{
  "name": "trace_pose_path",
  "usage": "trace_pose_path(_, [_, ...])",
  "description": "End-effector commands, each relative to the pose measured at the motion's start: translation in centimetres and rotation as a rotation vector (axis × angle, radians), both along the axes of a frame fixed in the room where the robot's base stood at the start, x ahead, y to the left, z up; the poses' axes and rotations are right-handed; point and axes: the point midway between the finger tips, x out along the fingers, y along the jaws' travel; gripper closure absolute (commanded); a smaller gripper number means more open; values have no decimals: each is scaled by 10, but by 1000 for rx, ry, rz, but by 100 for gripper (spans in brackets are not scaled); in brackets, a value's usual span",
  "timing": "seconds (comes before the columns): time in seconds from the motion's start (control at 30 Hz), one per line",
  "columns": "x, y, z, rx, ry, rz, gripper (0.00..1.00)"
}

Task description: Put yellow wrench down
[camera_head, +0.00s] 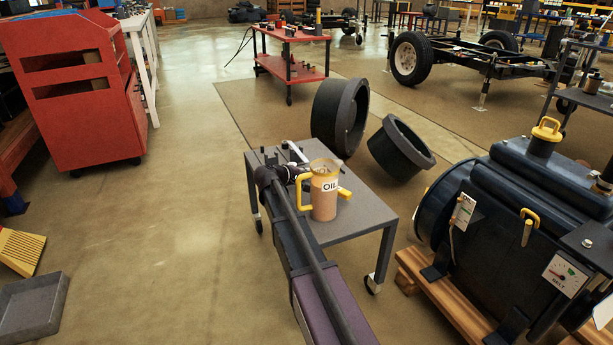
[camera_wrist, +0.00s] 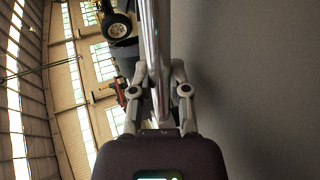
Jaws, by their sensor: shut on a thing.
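My gripper (camera_wrist: 154,74) is shut on a long shiny bar (camera_wrist: 153,30), seen in the wrist view. The bar fits a wrench handle, but it looks silver-grey there and its ends are not clear. The cart's surface also fills the right of the wrist view (camera_wrist: 255,90), close beside the bar. I cannot tell whether the bar touches it.
An oil jug (camera_head: 324,199) with yellow parts stands on the cart close to my gripper. Dark tools (camera_head: 291,152) lie at the cart's back. Two dark rings (camera_head: 341,117) stand behind it. A large machine (camera_head: 520,215) on a pallet is right. The cart's right front corner is clear.

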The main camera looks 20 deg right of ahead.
Motion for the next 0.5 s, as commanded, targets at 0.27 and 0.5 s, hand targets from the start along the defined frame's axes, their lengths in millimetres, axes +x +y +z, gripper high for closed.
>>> trace_pose_path(0.27, [0, 0, -2, 0, 0, 0, 54])
trace_pose_path(0.5, [0, 0, -2, 0, 0, 0, 44])
